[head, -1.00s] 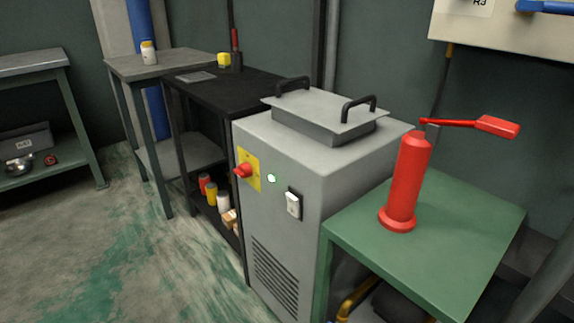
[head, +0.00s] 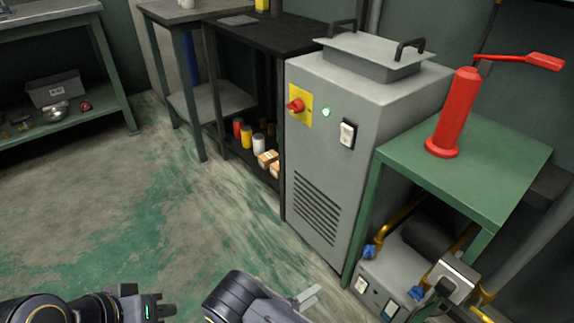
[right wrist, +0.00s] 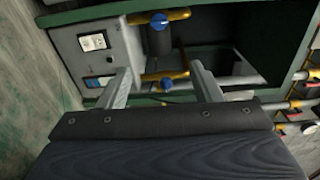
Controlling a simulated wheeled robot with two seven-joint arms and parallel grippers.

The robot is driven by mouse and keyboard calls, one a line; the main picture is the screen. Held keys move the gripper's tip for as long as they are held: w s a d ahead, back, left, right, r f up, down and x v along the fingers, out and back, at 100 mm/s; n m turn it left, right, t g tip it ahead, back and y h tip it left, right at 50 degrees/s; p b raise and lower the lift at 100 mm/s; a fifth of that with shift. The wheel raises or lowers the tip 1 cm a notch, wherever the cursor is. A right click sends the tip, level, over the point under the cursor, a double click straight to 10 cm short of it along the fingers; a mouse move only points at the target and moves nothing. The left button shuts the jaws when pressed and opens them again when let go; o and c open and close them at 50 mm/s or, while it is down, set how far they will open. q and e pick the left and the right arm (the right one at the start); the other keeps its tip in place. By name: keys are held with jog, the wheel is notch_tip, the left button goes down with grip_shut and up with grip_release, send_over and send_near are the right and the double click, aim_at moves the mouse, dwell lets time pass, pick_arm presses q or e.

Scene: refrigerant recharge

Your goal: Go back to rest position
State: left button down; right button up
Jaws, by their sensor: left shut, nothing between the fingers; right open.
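My left gripper (head: 168,310) shows at the bottom edge of the head view, left of the middle. Its fingers are shut with nothing between them. My right gripper (head: 308,296) is at the bottom middle, over the floor in the picture. In the right wrist view its two fingers stand apart, so it is open (right wrist: 158,70), with nothing held between them. Beyond the fingers is a grey unit with brass pipes and blue valve handles (right wrist: 159,20). Both grippers appear clear of the furniture in the head view.
A grey cabinet (head: 325,160) with a red knob stands in the middle. To its right, a green table (head: 490,165) carries a red hand pump (head: 455,115), with the piped unit (head: 400,275) below. Shelves stand behind. The floor (head: 150,225) at left is open.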

jog(key=s+d+r+m+g+y, duration=0.2)
jog(key=d+r+m+g+y, duration=0.3)
jog(key=r+m, duration=0.5)
jog(key=s+d+r+m+g+y, duration=0.25)
jog(key=d+r+m+g, duration=0.45)
jog(key=m, duration=0.4)
jog(key=s+d+r+m+t+y, duration=0.1)
jog(key=s+r+m+t+y, duration=0.45)
jog(key=m, duration=0.65)
jog(key=s+d+r+m+t+y, duration=0.2)
jog(key=s+r+m+y, duration=0.4)
jog(key=r+m, duration=0.4)
notch_tip(320, 180, up, 36)
jog(key=m+p, duration=0.1)
jog(key=p, duration=3.6)
jog(key=shift+s+a+r+h+p, duration=0.25)
jog(key=shift+s+h+p, duration=0.05)
jog(key=shift+h+p, duration=0.1)
jog(key=shift+m, duration=0.3)
